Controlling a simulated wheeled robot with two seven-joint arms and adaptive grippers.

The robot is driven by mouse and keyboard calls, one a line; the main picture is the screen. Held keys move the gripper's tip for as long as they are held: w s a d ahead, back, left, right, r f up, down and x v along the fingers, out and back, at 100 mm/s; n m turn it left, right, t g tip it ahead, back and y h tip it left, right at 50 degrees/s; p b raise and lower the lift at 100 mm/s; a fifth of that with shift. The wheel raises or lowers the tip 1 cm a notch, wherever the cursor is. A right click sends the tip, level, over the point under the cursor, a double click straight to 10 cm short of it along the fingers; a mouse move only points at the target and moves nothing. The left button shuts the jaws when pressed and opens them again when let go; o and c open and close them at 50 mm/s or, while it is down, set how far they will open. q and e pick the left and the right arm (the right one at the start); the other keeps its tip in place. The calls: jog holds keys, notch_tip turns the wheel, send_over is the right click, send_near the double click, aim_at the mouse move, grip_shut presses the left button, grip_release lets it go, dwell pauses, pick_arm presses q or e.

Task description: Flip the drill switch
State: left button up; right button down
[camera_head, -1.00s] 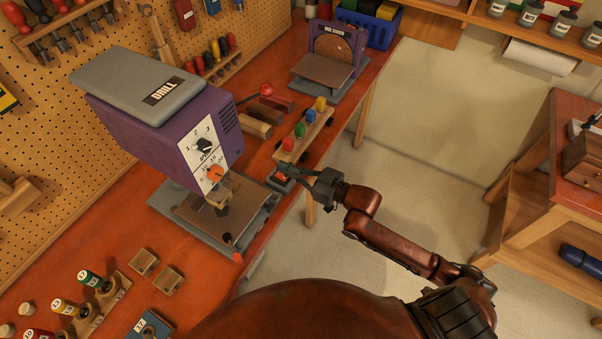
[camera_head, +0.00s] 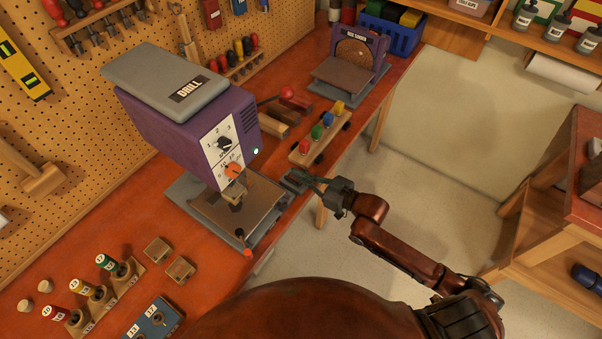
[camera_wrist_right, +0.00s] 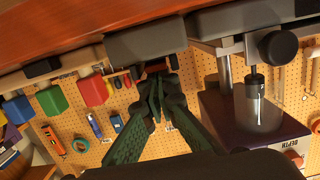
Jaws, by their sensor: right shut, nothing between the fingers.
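The drill (camera_head: 185,110) is a purple drill press with a grey top, standing on the red-brown bench. Its front has a black dial (camera_head: 223,144) and an orange knob (camera_head: 233,169). A small pale-green lamp (camera_head: 256,151) glows on its edge. A small grey switch box (camera_head: 297,181) sits at the bench's front edge, right of the drill base; its grey body seems to show in the wrist view (camera_wrist_right: 146,41). My right gripper (camera_head: 306,180) is shut and empty, its fingertips at the box and partly hiding it. In the wrist view the fingertips (camera_wrist_right: 157,88) meet. My left gripper is not in view.
A wooden rack with coloured blocks (camera_head: 304,152) stands just beyond the switch box, with the disc sander (camera_head: 340,75) behind it. The floor beside the bench is clear.

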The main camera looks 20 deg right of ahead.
jog(key=shift+f, duration=0.2)
jog(key=shift+r+p, duration=0.45)
jog(key=shift+r, duration=0.05)
jog(key=r+p, duration=0.3)
jog(key=shift+w+a+r, duration=0.2)
jog(key=shift+r, duration=0.05)
jog(key=r+v, duration=0.2)
jog(key=v, duration=0.7)
jog(key=shift+r, duration=0.15)
jog(key=shift+d, duration=0.15)
